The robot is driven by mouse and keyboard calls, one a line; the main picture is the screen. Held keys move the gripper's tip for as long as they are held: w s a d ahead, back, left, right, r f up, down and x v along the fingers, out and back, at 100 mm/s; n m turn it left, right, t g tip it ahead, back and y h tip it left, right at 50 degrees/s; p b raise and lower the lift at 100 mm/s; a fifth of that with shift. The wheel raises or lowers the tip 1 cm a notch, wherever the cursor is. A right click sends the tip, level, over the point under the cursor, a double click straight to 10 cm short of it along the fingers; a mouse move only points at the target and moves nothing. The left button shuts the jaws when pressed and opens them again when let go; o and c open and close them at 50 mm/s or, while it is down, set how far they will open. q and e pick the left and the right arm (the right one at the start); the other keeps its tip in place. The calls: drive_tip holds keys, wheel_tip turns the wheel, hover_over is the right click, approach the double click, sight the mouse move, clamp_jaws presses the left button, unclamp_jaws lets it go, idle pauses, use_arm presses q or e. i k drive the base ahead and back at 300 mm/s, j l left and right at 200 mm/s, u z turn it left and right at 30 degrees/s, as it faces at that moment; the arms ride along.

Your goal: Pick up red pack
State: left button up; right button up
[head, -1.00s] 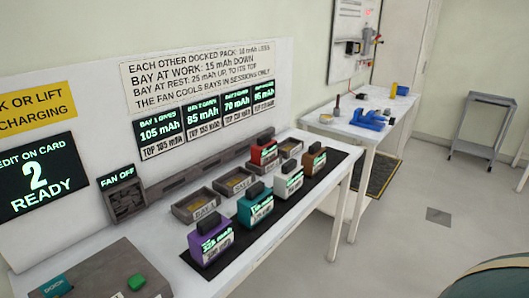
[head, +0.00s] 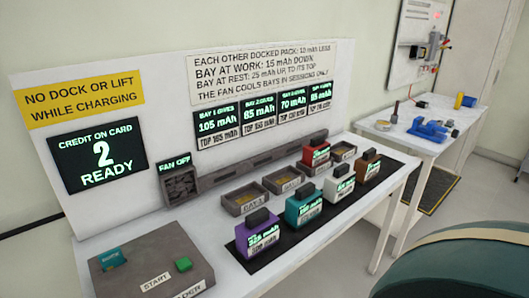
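The red pack (head: 315,153) stands upright in a bay toward the back right of the long white bench, behind the white pack (head: 338,189). It has a black handle on top and a small green display on its front. A purple pack (head: 258,239), a teal pack (head: 304,211), the white pack and a brown pack (head: 367,170) stand in a row on a black mat (head: 238,262) in front of the bays. Neither gripper shows in the head view.
Empty bays (head: 244,200) line the bench behind the mat. A grey box with a green button (head: 183,264) stands at the front left. The panel reads fan off and credit 2, ready. A second table (head: 407,139) holds a blue vise. A dark green rounded shape (head: 450,270) fills the lower right.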

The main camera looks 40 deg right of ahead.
sight(316, 153)
drive_tip(key=l+u, duration=0.5)
drive_tip(key=k+l+u, duration=0.1)
drive_tip(key=l+u, duration=0.35)
drive_tip(key=k+l+u, duration=0.25)
drive_tip(key=l, duration=0.2)
drive_tip(key=k+l+u, duration=0.25)
drive_tip(key=l, duration=0.15)
drive_tip(key=k+l, duration=0.25)
drive_tip(key=l, duration=0.2)
drive_tip(key=k+l+u, duration=0.1)
drive_tip(key=k+l, duration=0.2)
drive_tip(key=l, duration=0.2)
drive_tip(key=k+l, duration=0.3)
drive_tip(key=l, duration=0.15)
drive_tip(key=k+l+u, duration=0.15)
drive_tip(key=l, duration=0.3)
drive_tip(key=k, duration=0.15)
